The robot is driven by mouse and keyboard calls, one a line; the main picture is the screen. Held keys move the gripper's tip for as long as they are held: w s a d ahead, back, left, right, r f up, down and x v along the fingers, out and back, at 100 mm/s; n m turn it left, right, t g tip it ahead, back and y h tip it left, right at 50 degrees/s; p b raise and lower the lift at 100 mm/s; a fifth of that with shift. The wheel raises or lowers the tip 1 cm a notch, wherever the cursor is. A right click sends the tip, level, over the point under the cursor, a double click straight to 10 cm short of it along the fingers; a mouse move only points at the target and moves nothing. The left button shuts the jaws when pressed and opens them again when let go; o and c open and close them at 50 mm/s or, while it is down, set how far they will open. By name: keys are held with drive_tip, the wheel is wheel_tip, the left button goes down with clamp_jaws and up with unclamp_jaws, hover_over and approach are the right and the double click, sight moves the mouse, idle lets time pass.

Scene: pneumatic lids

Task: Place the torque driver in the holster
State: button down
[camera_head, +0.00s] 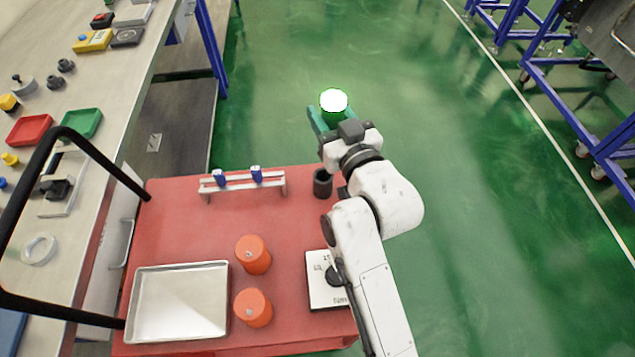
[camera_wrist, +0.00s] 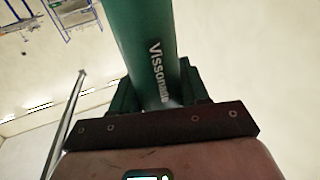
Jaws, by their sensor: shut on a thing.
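My gripper (camera_head: 330,118) is shut on a green cylindrical tool, which I take to be the torque driver (camera_head: 334,101). It is held out past the far right corner of the red cart, above the green floor. Its end facing the head camera is a bright white disc. In the wrist view, the driver's green body (camera_wrist: 145,45) stands between the fingers with white lettering along it. A dark round cup (camera_head: 322,183), which looks like the holster, stands at the cart's far right, nearer the camera than the gripper. Its inside is hard to make out.
The red cart top (camera_head: 200,225) also holds a small rack (camera_head: 242,181) with two blue pieces, two orange cylinders (camera_head: 253,255), a metal tray (camera_head: 180,302) and a white scale-like box (camera_head: 325,285). A cluttered bench (camera_head: 110,110) runs along the left.

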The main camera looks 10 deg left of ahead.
wheel_tip(320, 180, down, 8)
drive_tip(key=a, duration=0.1)
drive_tip(key=shift+w+a+f, duration=0.2)
drive_tip(key=shift+w+a, duration=0.1)
drive_tip(key=shift+w, duration=0.05)
idle(0.3)
drive_tip(key=shift+f, duration=0.2)
drive_tip(key=c, duration=0.6)
unclamp_jaws()
drive_tip(key=shift+o, duration=0.2)
